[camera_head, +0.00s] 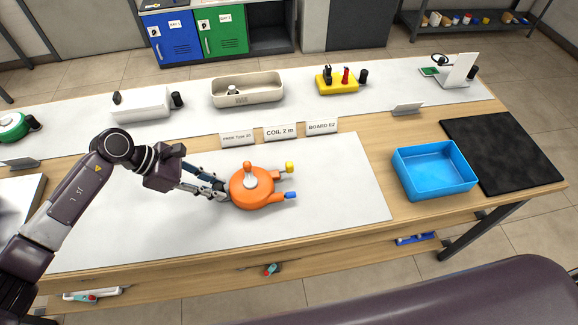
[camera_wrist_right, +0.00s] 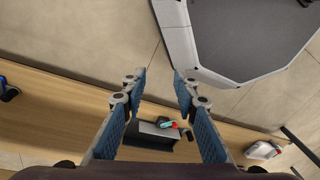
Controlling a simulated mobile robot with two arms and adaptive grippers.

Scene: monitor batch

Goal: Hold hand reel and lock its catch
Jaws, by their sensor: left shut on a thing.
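The hand reel (camera_head: 250,188) is an orange round body lying on the white mat. It has a grey hub with an orange knob on top, and a yellow-tipped part (camera_head: 289,168) and a blue-tipped part (camera_head: 291,195) sticking out to the right. I cannot tell which part is the catch. My left gripper (camera_head: 224,190) is shut on the left side of the reel. My right gripper (camera_wrist_right: 160,80) shows in the right wrist view, its two fingers wide apart with nothing between them. The right gripper does not show in the head view.
A blue tray (camera_head: 434,190) stands right of the mat (camera_head: 350,185), beside a black mat (camera_head: 500,150). Three label cards (camera_head: 280,133) stand behind the reel. A beige bin (camera_head: 247,100) and a yellow tool holder (camera_head: 337,86) stand further back. The mat right of the reel is clear.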

